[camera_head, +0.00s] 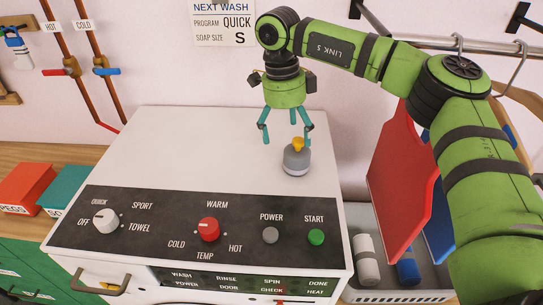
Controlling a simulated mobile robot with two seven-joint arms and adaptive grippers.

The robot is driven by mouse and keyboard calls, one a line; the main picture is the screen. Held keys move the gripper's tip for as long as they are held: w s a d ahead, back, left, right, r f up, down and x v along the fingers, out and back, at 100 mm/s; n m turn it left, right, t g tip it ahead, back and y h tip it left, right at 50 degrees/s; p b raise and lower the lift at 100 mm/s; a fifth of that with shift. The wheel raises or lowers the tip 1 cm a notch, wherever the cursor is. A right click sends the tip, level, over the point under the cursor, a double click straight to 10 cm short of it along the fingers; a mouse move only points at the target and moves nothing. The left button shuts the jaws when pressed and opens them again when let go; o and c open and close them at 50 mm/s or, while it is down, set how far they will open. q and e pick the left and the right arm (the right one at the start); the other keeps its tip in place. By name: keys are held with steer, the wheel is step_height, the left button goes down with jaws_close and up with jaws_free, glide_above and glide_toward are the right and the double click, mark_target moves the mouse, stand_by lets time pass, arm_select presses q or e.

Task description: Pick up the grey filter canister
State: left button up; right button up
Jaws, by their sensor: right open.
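The grey filter canister (296,163) stands upright on the white machine's top (190,150), near its right rear. It has a yellow knob on its lid. My right gripper (286,133) points down just above and slightly left of the canister, with its teal fingers spread open and empty. One fingertip overlaps the canister's knob in the picture; I cannot tell whether they touch. My left gripper is not in view.
The control panel (190,275) with knobs and buttons lines the machine's front. Red (27,187) and teal (68,190) boxes stand left. The machine top's left is clear.

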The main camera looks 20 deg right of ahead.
mark_target(296, 149)
steer(key=s+f+p, duration=0.1)
steer(key=s+d+f+p, duration=0.1)
steer(key=s+p, duration=0.1)
steer(key=shift+d+f, duration=0.15)
steer(key=shift+f, duration=0.25)
steer(key=f, duration=0.1)
steer(key=f+p, duration=0.1)
steer(key=shift+w+f, duration=0.2)
steer(key=shift+f, duration=0.5)
steer(key=c, duration=1.6)
steer(key=shift+c, duration=0.8)
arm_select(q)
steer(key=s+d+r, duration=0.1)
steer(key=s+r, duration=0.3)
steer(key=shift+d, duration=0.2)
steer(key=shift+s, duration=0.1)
arm_select(e)
steer(key=shift+w+r, duration=0.1)
steer(key=shift+r, duration=0.05)
